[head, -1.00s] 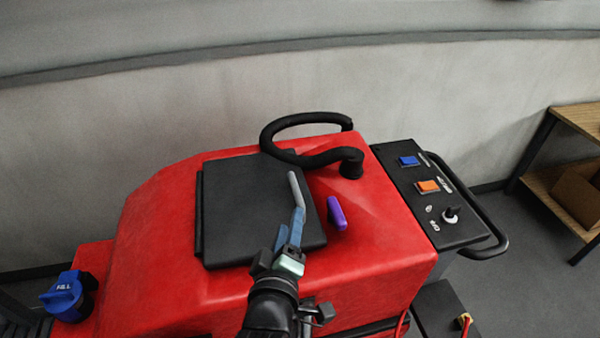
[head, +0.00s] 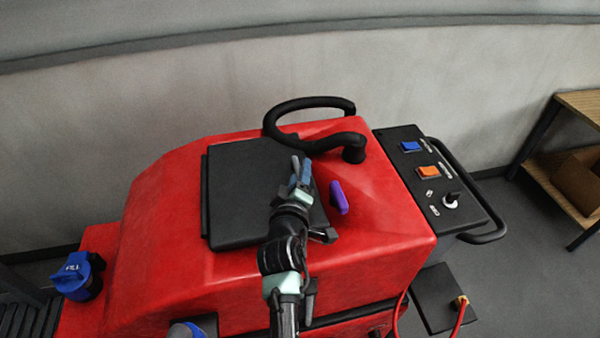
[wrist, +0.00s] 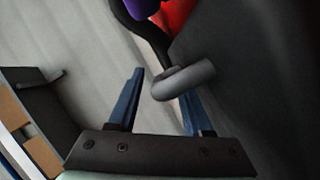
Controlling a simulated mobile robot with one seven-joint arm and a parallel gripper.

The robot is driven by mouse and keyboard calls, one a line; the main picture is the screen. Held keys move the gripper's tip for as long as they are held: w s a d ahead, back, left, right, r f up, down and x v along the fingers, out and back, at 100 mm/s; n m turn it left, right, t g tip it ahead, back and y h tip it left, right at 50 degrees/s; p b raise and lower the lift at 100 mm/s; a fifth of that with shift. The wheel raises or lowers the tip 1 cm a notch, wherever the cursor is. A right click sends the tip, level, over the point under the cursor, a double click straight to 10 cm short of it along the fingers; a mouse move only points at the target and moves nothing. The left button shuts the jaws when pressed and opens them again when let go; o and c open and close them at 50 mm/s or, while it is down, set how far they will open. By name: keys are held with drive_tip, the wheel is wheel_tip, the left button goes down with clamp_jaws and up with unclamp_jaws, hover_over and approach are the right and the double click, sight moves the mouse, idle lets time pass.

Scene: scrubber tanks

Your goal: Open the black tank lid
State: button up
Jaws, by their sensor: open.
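The black tank lid (head: 240,190) lies flat on top of the red scrubber body and looks closed. A grey bar handle (head: 295,163) is on its right side, mostly hidden behind my gripper (head: 301,175) in the head view. In the wrist view, the rounded end of the grey handle (wrist: 184,80) shows at the gap between my two blue fingers. My gripper (wrist: 162,88) is open, with a finger on either side of the handle end. Whether a finger touches it, I cannot tell. The dark lid surface (wrist: 260,80) fills the wrist view's right side.
A purple lever (head: 339,197) sits on the red body (head: 385,235) just right of the lid. A black hose (head: 310,140) curves behind it. A control panel (head: 430,180) with a rail is at right, a blue cap (head: 78,275) at lower left, and a wooden shelf (head: 580,110) at far right.

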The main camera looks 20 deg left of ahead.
drive_tip(key=shift+w, duration=0.2)
clamp_jaws()
idle(1.4)
